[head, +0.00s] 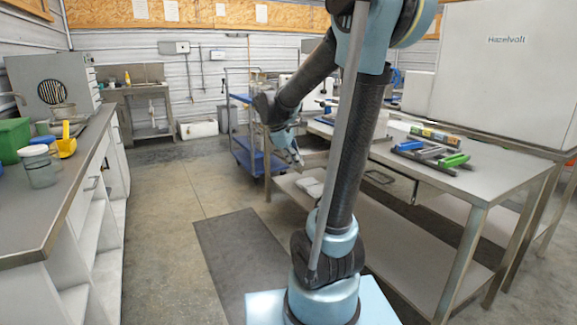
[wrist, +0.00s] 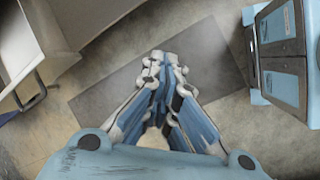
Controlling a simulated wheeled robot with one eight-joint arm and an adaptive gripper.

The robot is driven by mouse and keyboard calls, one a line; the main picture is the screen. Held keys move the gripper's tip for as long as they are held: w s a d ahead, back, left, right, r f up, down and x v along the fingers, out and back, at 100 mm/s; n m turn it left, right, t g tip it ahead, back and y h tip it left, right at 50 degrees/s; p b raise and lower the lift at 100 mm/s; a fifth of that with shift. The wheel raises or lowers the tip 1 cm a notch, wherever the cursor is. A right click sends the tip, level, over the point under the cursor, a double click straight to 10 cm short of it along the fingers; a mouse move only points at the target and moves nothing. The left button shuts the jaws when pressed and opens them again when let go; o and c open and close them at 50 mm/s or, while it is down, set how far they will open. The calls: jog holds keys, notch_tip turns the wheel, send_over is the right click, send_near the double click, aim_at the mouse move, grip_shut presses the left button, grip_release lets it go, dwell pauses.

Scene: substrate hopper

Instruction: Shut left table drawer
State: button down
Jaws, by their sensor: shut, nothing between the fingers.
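The table (head: 410,155) stands at the right with a steel top and legs. Its left drawer (head: 314,160) appears pulled out from under the far left end of the top, partly hidden by my arm. In the wrist view a pale drawer (wrist: 18,50) with a bar handle (wrist: 30,95) shows at the upper left. My gripper (head: 297,158) points down close to the drawer in the head view. In the wrist view my gripper (wrist: 165,62) has its fingers together and empty, over the floor mat and apart from the drawer. Their exact gap is unclear.
A blue cart (head: 245,155) stands beyond the table's far end. A counter (head: 60,180) with jars runs along the left. The dark mat (head: 240,255) and the aisle floor are clear. Loose tools (head: 430,152) lie on the tabletop.

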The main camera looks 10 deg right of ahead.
jog(key=w+a+f+n+h, duration=0.1)
jog(key=w+a+n, duration=0.2)
jog(key=w, duration=0.4)
jog(key=w+a+f+n+t+h, duration=0.1)
jog(key=w+a+n+h, duration=0.15)
jog(key=w, duration=0.45)
jog(key=w+a+f+n, duration=0.2)
jog(key=w+a+n, duration=0.1)
jog(key=w, duration=0.4)
send_near(296, 169)
notch_tip(296, 169, down, 2)
jog(key=a, duration=0.1)
jog(key=shift+w+d+f, duration=0.1)
jog(key=shift+d+f, duration=0.1)
jog(key=shift+d, duration=0.8)
jog(key=shift+w+d+f, duration=0.1)
jog(key=shift+d+f, duration=0.05)
jog(key=shift+d, duration=0.85)
